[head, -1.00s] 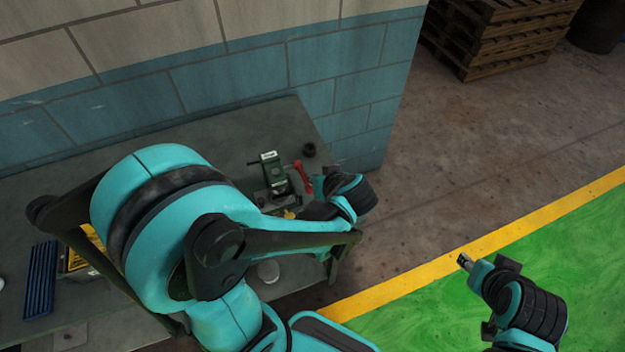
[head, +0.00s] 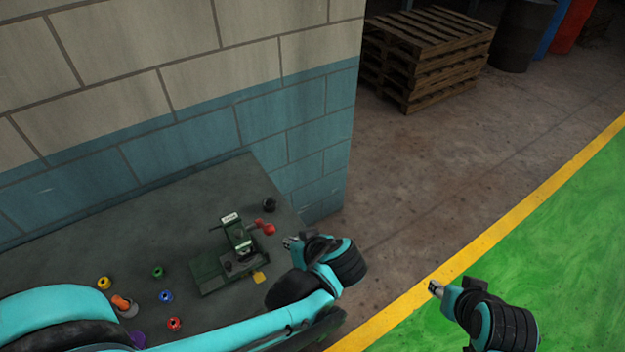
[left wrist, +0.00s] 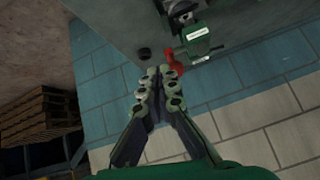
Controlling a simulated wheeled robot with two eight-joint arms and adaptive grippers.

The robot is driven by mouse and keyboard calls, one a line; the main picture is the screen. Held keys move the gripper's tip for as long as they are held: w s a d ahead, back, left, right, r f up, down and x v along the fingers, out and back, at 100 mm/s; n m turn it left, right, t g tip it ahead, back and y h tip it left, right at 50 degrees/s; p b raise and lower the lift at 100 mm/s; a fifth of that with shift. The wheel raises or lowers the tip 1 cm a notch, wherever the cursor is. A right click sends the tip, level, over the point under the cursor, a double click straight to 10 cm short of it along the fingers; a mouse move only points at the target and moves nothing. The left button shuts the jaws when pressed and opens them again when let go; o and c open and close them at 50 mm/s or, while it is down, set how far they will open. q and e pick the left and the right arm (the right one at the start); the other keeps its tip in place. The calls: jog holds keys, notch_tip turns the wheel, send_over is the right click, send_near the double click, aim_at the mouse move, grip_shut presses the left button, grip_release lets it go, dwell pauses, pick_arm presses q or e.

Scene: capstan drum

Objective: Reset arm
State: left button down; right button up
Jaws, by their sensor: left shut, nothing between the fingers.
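My left gripper (head: 290,243) is at the right end of the workbench in the head view, near the green capstan device (head: 236,236) and its red handle (head: 265,227). In the left wrist view my left gripper (left wrist: 160,72) has its fingertips together with nothing between them. The red handle (left wrist: 174,64) shows just beyond the fingertips there, and the green device (left wrist: 198,40) lies past it. Whether fingertips and handle touch is unclear. My right gripper (head: 436,288) is at the lower right of the head view, over the floor and away from the bench; its fingers are too small to judge.
The grey workbench (head: 120,235) stands against a tiled wall (head: 200,110). A black round part (head: 269,204) sits at its back right. Several coloured spools, one of them blue (head: 166,296), lie at the left. Wooden pallets (head: 425,55) stand far back. The floor right of the bench is open.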

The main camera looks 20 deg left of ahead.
pick_arm(q)
jog(key=shift+f, duration=0.1)
jog(key=s+f+m+t+h+b, duration=0.1)
jog(key=s+f+m+h+b, duration=0.3)
jog(key=m+h+b, duration=0.3)
jog(key=f+b, duration=0.1)
jog(key=b, duration=0.2)
jog(key=shift+d+f+m+t, duration=0.2)
jog(key=shift+f+m+t, duration=0.05)
jog(key=shift+m+t, duration=0.15)
dwell(0.6)
